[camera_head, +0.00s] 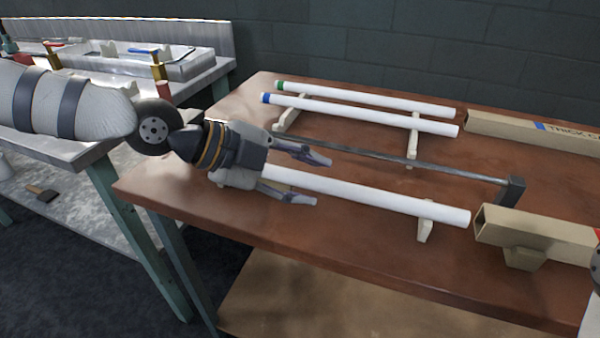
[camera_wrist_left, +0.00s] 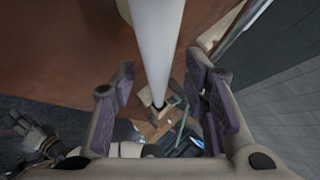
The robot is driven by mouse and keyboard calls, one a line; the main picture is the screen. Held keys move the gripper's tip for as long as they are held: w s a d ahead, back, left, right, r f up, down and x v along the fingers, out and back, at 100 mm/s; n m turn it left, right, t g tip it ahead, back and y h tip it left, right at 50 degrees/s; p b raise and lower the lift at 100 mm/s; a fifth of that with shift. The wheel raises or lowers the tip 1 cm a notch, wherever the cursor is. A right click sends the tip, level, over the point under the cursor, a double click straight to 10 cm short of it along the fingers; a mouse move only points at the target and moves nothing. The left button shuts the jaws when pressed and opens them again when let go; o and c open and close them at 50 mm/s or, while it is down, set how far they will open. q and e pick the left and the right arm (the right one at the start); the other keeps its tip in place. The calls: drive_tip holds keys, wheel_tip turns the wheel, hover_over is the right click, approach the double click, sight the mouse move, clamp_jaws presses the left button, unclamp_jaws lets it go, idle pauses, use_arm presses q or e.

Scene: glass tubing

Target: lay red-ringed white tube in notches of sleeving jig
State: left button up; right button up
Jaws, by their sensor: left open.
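A white tube (camera_head: 380,198) lies along the front of the brown table. Near its right end it rests on a pale notched block (camera_head: 425,222) of the jig. Its left end is hidden behind my left gripper, and no red ring shows. My left gripper (camera_head: 318,180) is open at the tube's left part, its fingers pointing right along the table. In the left wrist view the tube (camera_wrist_left: 160,45) runs between the two spread fingers (camera_wrist_left: 163,97), with gaps on both sides. I cannot tell its height above the tube.
Green-ringed (camera_head: 365,98) and blue-ringed (camera_head: 360,115) white tubes lie on a rack behind. A dark rod (camera_head: 400,160) ends at a block (camera_head: 513,190). A cardboard sleeve (camera_head: 530,228) opens close to the front tube's right end. Another sleeve (camera_head: 500,127) lies behind.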

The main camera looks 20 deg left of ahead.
use_arm(q)
drive_tip(key=shift+r, duration=0.5)
drive_tip(key=p+v, duration=0.3)
drive_tip(key=v, duration=0.9)
use_arm(e)
drive_tip(key=shift+t, duration=0.9)
drive_tip(key=w+r, duration=0.4)
